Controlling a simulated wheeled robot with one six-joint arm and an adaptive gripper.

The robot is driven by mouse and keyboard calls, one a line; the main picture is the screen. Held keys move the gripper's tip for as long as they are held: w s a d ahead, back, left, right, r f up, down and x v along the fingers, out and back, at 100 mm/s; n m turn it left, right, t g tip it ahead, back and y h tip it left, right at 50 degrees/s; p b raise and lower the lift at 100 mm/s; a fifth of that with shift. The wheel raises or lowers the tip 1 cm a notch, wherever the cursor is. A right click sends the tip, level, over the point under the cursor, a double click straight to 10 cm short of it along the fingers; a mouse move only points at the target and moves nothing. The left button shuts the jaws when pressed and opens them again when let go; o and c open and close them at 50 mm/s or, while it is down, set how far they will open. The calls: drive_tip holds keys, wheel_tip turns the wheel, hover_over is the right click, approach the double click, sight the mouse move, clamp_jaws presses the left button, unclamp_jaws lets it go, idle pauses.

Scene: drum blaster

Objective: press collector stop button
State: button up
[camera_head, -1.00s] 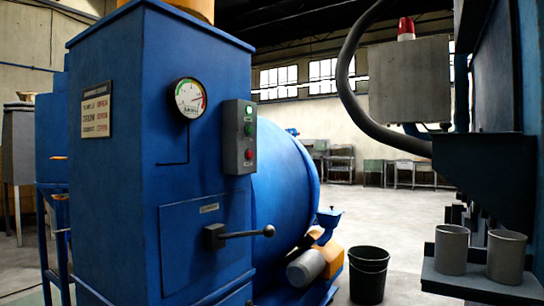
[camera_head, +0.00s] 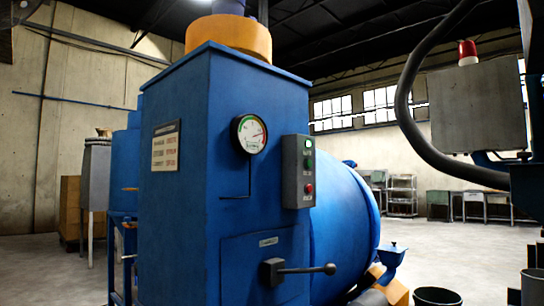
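A grey button box (camera_head: 298,172) is mounted on the right edge of the front face of a tall blue cabinet (camera_head: 228,200). It carries a red button (camera_head: 309,188) at the bottom and green buttons (camera_head: 308,163) above it. The box's small labels are too small to read. A round dial gauge (camera_head: 250,134) is to the left of the box, its needle in the red zone at the right. My gripper is not in view.
A black lever handle (camera_head: 300,270) sticks out below the button box. A blue drum (camera_head: 340,225) lies behind the cabinet. A grey hose (camera_head: 425,150) and a grey box with a red beacon (camera_head: 467,50) hang at right. A black bucket (camera_head: 436,297) stands on the floor. Open floor lies behind.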

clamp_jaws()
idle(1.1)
